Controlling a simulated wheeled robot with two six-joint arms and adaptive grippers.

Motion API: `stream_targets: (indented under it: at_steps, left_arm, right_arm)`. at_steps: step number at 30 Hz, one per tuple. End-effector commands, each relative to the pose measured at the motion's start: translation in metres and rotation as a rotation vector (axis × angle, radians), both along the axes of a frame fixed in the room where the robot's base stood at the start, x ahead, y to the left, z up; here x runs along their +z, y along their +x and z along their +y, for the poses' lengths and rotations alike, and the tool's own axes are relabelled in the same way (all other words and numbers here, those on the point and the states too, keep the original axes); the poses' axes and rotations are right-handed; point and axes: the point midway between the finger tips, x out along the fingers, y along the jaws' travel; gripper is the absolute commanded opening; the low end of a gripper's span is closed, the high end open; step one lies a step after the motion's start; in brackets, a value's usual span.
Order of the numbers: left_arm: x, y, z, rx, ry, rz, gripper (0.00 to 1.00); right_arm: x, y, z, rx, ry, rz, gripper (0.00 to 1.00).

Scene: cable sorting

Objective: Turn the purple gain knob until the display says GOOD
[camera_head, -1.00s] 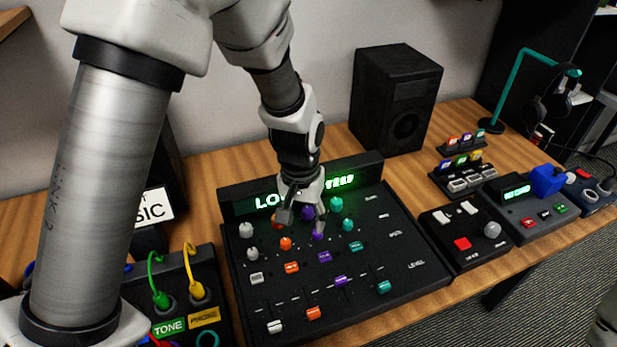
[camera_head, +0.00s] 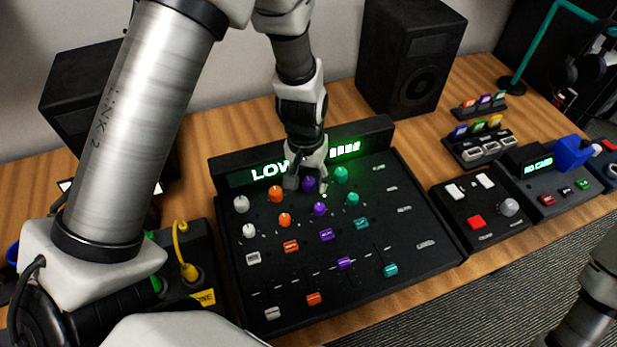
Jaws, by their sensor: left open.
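The black mixer (camera_head: 420,225) lies on the table, with columns of white, orange, purple and teal controls. Its display (camera_head: 268,173) reads LOW at the left and shows green bars at the right; my gripper hides the middle. The upper purple knob (camera_head: 309,185) is in the back row of knobs, partly hidden by my left gripper (camera_head: 307,185). That gripper is open and points down right at this knob; I cannot tell whether the fingers touch it. A second purple knob (camera_head: 320,209) is just in front. My right gripper is out of view.
An orange knob (camera_head: 276,193) and a teal knob (camera_head: 341,174) stand close on either side of the gripper. Speakers (camera_head: 412,60) stand behind. A switch box (camera_head: 480,210) is at the right, a cable box (camera_head: 185,290) at the left.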

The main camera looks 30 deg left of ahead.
Motion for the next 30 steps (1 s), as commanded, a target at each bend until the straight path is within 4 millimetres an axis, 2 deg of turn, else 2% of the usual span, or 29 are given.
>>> stream_targets:
  at_steps: [2,3,7,8,14,24,30]
  left_arm:
    - [0.0004,0.0001,0.0000,0.000,0.000,0.000,0.55]
    - [0.0005,0.0001,0.0000,0.000,0.000,0.000,0.52]
    - [0.0005,0.0000,0.0000,0.000,0.000,0.000,0.06]
    - [0.0005,0.0000,0.0000,0.000,0.000,0.000,0.00]
    - [0.0003,0.0002,0.0000,-0.019,0.000,0.000,0.00]
    - [0.0004,0.0012,0.0000,-0.396,-0.001,-0.001,0.00]
    - [0.0005,0.0011,0.0000,-0.422,-0.001,-0.001,0.00]
  right_arm:
    - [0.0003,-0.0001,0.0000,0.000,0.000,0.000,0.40]
    - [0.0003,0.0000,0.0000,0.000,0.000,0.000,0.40]
    - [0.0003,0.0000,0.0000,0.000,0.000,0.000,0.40]
    - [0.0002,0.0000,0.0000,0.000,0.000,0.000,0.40]
    - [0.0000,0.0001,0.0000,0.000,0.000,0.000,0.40]
    - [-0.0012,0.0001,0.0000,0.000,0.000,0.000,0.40]
    - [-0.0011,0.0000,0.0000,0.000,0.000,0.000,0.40]
